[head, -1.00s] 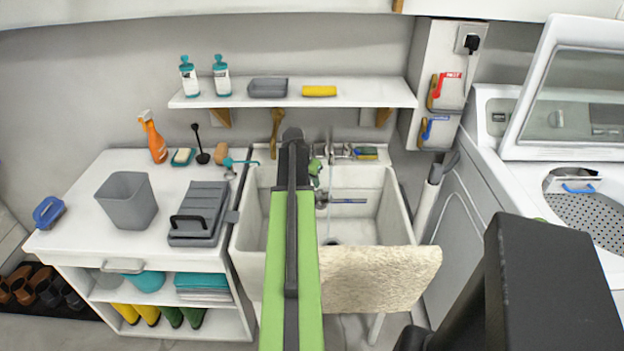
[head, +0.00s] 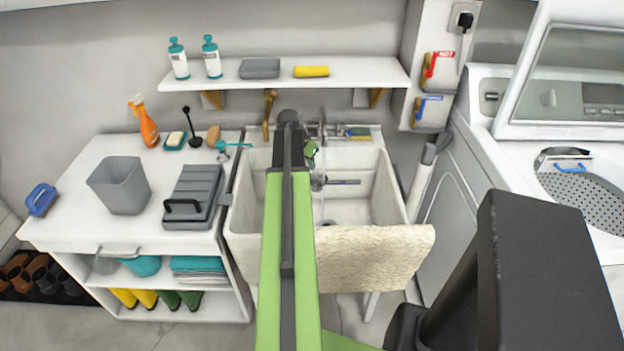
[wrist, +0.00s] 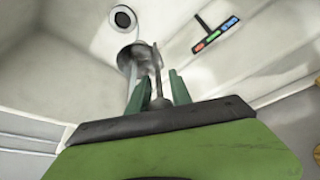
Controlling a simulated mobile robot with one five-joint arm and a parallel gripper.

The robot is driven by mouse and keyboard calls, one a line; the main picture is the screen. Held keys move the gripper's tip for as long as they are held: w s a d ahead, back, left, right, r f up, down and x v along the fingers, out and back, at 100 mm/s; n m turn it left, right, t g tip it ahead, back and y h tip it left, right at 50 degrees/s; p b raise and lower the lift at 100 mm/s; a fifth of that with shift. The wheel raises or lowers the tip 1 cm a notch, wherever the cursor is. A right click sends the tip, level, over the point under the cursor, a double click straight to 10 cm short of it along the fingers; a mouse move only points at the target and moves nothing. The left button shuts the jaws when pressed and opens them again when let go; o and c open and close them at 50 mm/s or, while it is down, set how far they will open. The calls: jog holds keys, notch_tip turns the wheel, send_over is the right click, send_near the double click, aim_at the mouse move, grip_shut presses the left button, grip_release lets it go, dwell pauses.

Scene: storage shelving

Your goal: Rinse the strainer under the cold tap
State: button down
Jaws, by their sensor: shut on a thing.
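My gripper (head: 311,152) is over the sink (head: 372,160), partly hidden behind my arm. In the wrist view its green fingers (wrist: 157,92) are shut on the strainer's thin grey handle. The strainer (wrist: 142,60) is a small grey bowl hanging inside the sink, short of the round drain (wrist: 122,18). In the head view the strainer is small and hard to make out. The tap (head: 320,131) is at the sink's back edge. A faint pale streak below it may be running water. The blue cold lever (head: 421,108) is on the wall panel, below the red HOT lever (head: 430,66).
A beige cloth (head: 375,258) hangs over the sink's front. A counter (head: 75,215) at left holds a grey bin (head: 120,186) and a grey case (head: 192,197). A shelf (head: 285,82) runs above. A washing machine (head: 490,160) stands at right.

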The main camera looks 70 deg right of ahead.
jog(key=shift+w+d, duration=0.1)
jog(key=shift+w, duration=0.3)
jog(key=shift+s, duration=0.2)
jog(key=shift+s, duration=0.4)
jog(key=shift+a, duration=0.2)
jog(key=shift+a, duration=0.25)
jog(key=w+a, duration=0.1)
jog(key=a, duration=0.6)
jog(key=shift+w, duration=0.35)
jog(key=shift+a, duration=0.1)
dwell(0.8)
